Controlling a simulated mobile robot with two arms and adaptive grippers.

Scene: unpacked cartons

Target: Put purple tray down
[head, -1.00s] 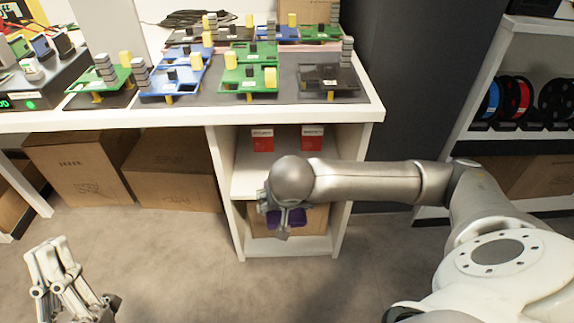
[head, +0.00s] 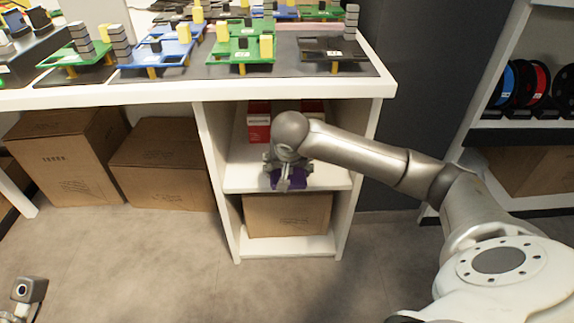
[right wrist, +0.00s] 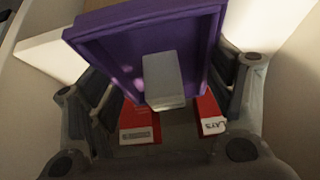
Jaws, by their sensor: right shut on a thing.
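The purple tray (head: 290,184) shows in part below my right gripper (head: 287,176), at the height of the middle shelf board of the white unit under the table. In the right wrist view the tray (right wrist: 120,28) is tilted up between the fingers of my right gripper (right wrist: 165,95), which is shut on it. A grey block (right wrist: 162,78) shows against the tray's inner side. The gripper hides much of the tray in the head view, and I cannot tell whether the tray touches the board. My left gripper's fingers are out of view.
Red boxes (head: 259,122) stand at the back of the middle shelf (head: 240,178); two red boxes also show in the right wrist view (right wrist: 140,122). A cardboard carton (head: 285,215) fills the compartment below. The table edge (head: 150,97) overhangs above. Cartons stand at left.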

